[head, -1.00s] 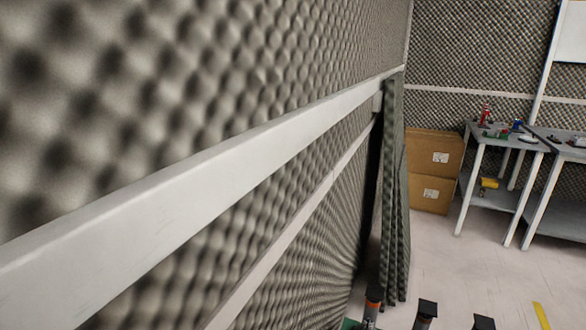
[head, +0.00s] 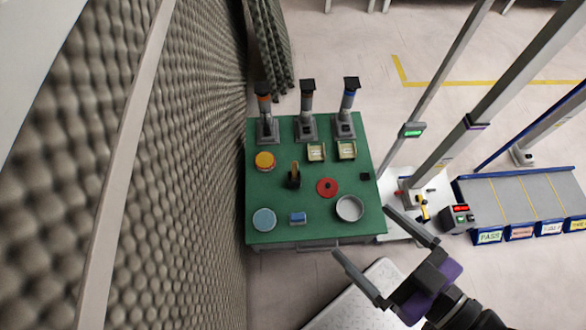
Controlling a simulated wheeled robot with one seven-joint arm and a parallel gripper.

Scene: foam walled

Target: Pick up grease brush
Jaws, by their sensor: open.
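A small upright item with a brown handle and a dark base (head: 294,176) stands near the middle of the green table (head: 330,222); it looks like the grease brush, but it is too small to be sure. My gripper (head: 362,231) is at the lower right in the head view, in front of the table's near right corner. Its two fingers are spread wide with nothing between them. It is apart from the brush, to the right and nearer to me.
The table also holds an orange round tin (head: 265,161), a red disc (head: 327,187), a silver bowl (head: 349,208), a blue-lidded jar (head: 264,219), a blue block (head: 297,218) and three dispensers (head: 307,125) at the back. A foam wall (head: 200,180) borders the left side.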

